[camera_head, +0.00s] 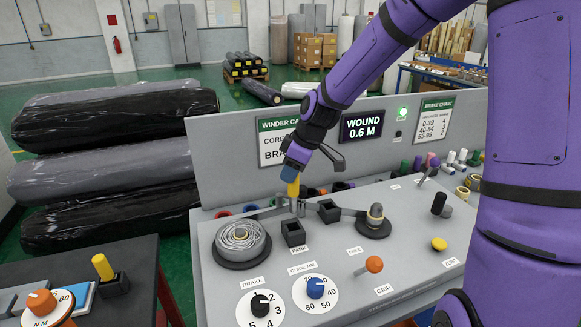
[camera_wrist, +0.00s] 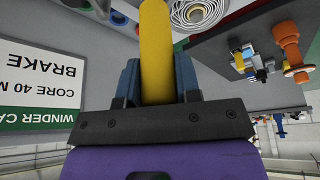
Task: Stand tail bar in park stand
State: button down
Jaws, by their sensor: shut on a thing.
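The yellow tail bar (camera_head: 293,189) is upright in my gripper (camera_head: 297,172), above the grey panel. The wrist view shows the yellow bar (camera_wrist: 156,45) between the blue fingers of my gripper (camera_wrist: 157,78). Its lower end meets or overlaps grey metal parts (camera_head: 297,207) on the strip path; I cannot tell whether they touch. The park stand (camera_head: 293,233) is a black square socket in front of the bar, with a PARK label below. It looks empty.
A wound roll (camera_head: 240,240) sits left of the stand and a dark spindle (camera_head: 374,222) sits right. Another black block (camera_head: 329,211) is close by. Dials and an orange knob (camera_head: 374,264) fill the front. A sign board (camera_head: 225,160) rises behind.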

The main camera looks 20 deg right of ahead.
send_over(291, 211)
jog(key=w, duration=0.1)
jog(key=shift+d+f, duration=0.2)
jog(key=shift+f, duration=4.6)
jog(key=c, duration=0.7)
grip_release()
jog(key=shift+c, duration=0.2)
jog(key=v, duration=1)
jog(key=shift+d+r, duration=0.15)
jog(key=shift+r, duration=0.2)
jog(key=shift+s, duration=0.2)
jog(key=s+d+r+m+t+h, duration=0.1)
jog(key=s+r+m, duration=0.2)
jog(key=s+r, duration=0.3)
jog(key=s+d+r+m+t+h, duration=0.1)
jog(key=s+r+m, duration=0.3)
jog(key=s, duration=0.8)
jog(key=s+d+r+m+h, duration=0.1)
jog(key=s+r+m, duration=0.3)
jog(key=s+r, duration=0.4)
jog(key=shift+s+d+t+h, duration=0.3)
jog(key=shift+s+d+t, duration=0.1)
jog(key=shift+s+d, duration=0.15)
